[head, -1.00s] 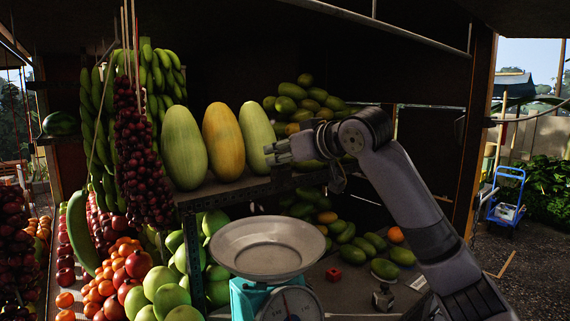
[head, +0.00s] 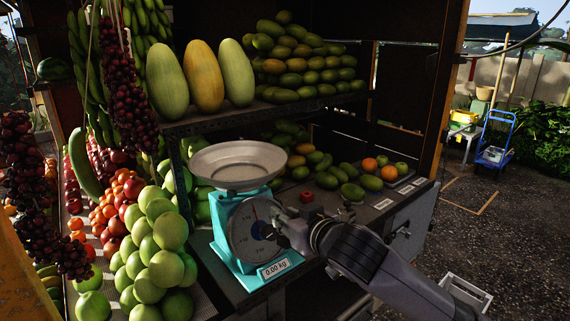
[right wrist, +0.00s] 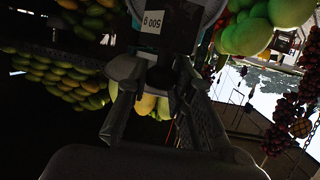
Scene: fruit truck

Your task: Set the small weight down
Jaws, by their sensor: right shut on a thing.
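The small weight (right wrist: 153,22) is a dark block with a label reading 500 g, upside down at the top of the right wrist view. My right gripper (right wrist: 155,76) is shut on its narrow neck. In the head view, my right gripper (head: 276,222) is in front of the teal scale (head: 225,225), close to its dial. The weight is hard to make out there. The scale's round metal pan (head: 238,165) is empty, and its front label reads 0.00 kg. I cannot tell whether the gripper or the weight touches the scale. My left gripper is out of view.
Green fruit (head: 160,250) is piled left of the scale. Melons (head: 205,76) and mangoes (head: 300,60) fill the shelf above. A blue hand truck (head: 496,138) stands outside at right.

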